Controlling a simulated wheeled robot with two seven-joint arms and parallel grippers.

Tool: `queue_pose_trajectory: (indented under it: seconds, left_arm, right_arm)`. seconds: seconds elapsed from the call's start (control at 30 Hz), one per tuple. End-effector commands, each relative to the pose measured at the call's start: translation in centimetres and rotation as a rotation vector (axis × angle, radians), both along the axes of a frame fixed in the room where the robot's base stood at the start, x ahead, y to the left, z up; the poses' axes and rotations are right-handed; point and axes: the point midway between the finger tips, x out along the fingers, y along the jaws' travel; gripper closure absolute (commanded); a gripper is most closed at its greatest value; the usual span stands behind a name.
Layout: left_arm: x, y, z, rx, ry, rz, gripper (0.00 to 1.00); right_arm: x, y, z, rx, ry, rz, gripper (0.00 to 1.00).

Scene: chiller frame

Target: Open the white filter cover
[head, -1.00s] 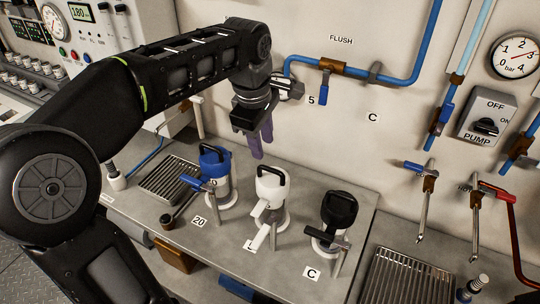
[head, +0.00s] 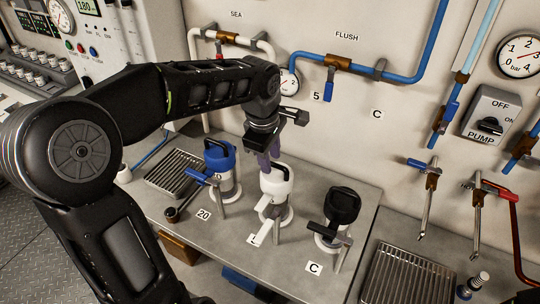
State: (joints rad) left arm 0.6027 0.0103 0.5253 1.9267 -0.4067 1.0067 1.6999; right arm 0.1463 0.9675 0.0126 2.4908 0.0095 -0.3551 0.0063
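The white filter cover (head: 273,186) sits on the middle canister on the grey bench, with a dark handle arched over its top. A white lever (head: 264,203) sticks out at its front left. My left gripper (head: 268,158) points down at the cover's top, its purple fingers apart, close to the handle. The fingertips are partly hidden at the cover, and I cannot tell whether they touch the handle. My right gripper is not in view.
A blue-topped filter (head: 219,155) stands close on the left and a black-topped one (head: 342,206) on the right. Blue pipework (head: 400,76) runs along the wall behind. A drain grate (head: 397,275) lies at the front right.

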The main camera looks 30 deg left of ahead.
Motion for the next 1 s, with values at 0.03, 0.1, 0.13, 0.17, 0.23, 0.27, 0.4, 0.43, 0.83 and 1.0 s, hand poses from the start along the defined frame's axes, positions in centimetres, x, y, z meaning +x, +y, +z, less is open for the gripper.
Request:
queue_pose_trajectory:
  seconds: [0.03, 0.1, 0.13, 0.17, 0.23, 0.27, 0.4, 0.43, 0.83, 1.0]
  left_arm:
    - [0.0, 0.0, 0.0, 0.0, 0.0, 0.0, 0.67]
    - [-0.01, -0.01, 0.01, 0.0, 0.0, 0.0, 0.67]
    - [-0.01, -0.01, 0.01, 0.0, 0.0, 0.0, 0.68]
    - [-0.01, -0.01, 0.01, 0.0, 0.0, 0.0, 0.71]
    - [-0.01, -0.01, 0.02, 0.0, 0.001, 0.0, 0.76]
    - [-0.01, -0.01, 0.02, 0.0, 0.001, 0.0, 0.79]
    - [-0.02, -0.01, 0.03, 0.0, 0.001, 0.0, 0.9]
    - [-0.02, -0.01, 0.03, 0.0, 0.001, 0.0, 0.93]
    - [-0.03, -0.01, 0.04, 0.0, 0.001, 0.0, 1.0]
    - [-0.03, -0.01, 0.04, 0.0, 0.001, 0.0, 1.0]
  right_arm:
    - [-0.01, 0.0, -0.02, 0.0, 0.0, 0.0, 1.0]
    - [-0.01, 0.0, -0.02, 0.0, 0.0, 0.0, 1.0]
    - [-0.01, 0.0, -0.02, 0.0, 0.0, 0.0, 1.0]
    - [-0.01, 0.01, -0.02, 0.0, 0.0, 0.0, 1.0]
    - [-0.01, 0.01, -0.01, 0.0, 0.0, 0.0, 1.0]
    - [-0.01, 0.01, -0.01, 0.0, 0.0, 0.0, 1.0]
    - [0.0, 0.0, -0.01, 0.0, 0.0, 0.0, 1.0]
    - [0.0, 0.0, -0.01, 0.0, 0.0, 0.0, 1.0]
    - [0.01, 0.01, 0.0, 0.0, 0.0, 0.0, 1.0]
    - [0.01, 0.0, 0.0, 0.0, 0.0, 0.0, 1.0]
